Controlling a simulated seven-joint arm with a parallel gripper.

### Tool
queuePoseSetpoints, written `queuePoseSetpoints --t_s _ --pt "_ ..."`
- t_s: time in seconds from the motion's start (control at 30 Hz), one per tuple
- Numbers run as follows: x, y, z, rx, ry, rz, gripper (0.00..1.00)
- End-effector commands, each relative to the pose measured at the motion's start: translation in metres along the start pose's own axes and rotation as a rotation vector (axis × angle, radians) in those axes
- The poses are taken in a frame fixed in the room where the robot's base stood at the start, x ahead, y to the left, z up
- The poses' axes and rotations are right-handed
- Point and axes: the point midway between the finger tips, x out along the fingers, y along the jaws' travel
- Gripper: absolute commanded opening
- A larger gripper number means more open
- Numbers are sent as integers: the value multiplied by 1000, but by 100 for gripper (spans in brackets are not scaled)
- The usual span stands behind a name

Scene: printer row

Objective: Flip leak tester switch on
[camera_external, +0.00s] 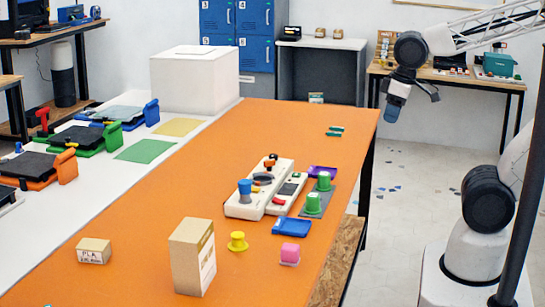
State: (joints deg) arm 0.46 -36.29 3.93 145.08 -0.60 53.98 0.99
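Two long white devices lie side by side on the orange table. The left one (245,205) bears a blue cylinder, a dark round part and an orange-topped part. The narrower right one (274,207) has a dark panel and a small red part near its front end. I cannot tell for certain which is the leak tester, and the switch position is too small to read. My gripper (392,114) hangs in the air beyond the table's right edge, well apart from both devices. Its fingers are too small to tell whether they are open or shut.
A blue tray (292,227), yellow piece (237,242), pink block (290,253) and tall cardboard box (192,257) are nearer the front. The orange table's (290,130) far part is mostly clear.

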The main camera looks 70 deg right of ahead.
Motion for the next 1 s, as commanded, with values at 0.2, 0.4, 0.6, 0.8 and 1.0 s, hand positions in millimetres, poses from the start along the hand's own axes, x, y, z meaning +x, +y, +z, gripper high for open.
queuePoseSetpoints --t_s 0.2,0.4,0.6,0.8,1.0 --pt "2 0 -5 0 2 0 3" --pt "11 -1 -24 -2 8 -1 0" --pt "27 -2 -57 -4 24 -3 0" --pt "51 -3 -95 -7 41 -6 0" --pt "78 -4 -132 -10 61 -7 0"
